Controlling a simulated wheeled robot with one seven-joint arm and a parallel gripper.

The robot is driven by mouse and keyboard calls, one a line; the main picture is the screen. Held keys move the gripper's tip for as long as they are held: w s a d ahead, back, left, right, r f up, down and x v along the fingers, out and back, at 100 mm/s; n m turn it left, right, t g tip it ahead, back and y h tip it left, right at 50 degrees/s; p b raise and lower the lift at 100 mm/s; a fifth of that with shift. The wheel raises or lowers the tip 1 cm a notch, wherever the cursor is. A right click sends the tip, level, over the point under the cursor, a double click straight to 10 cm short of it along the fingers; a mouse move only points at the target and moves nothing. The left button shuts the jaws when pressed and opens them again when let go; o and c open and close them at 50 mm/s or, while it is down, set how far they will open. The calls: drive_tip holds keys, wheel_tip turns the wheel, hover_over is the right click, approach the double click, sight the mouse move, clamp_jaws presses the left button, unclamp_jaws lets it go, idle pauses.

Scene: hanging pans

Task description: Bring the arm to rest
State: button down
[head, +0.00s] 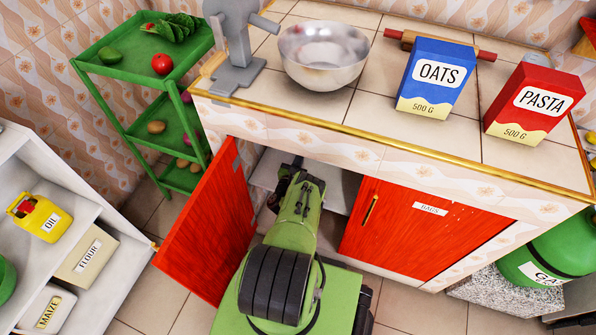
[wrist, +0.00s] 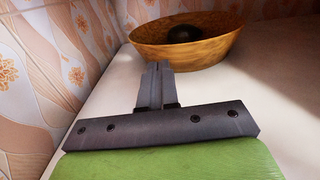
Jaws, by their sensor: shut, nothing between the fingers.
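My gripper (wrist: 159,70) is shut and empty in the wrist view, its fingers together. It is over a pale shelf surface (wrist: 240,110). A brown wooden bowl (wrist: 165,50) with a dark round thing in it stands just beyond the fingertips; I cannot tell how wide the gap is. In the head view my green arm reaches into the cupboard under the counter, between the open red door (head: 212,225) on the left and the shut red door (head: 415,230) on the right. The bowl does not show in the head view.
The counter (head: 300,105) above my arm carries a steel bowl (head: 322,55), an oats box (head: 436,78) and a pasta box (head: 532,103). A green rack (head: 125,65) stands at the back left. A white shelf (head: 75,200) is at the left. A patterned wall (wrist: 60,70) is close to my gripper's left.

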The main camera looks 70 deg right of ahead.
drive_tip(key=a, duration=0.6)
drive_tip(key=shift+w+a+f+p, duration=0.1)
drive_tip(key=shift+a+f+p, duration=0.05)
drive_tip(key=shift+a+p, duration=0.25)
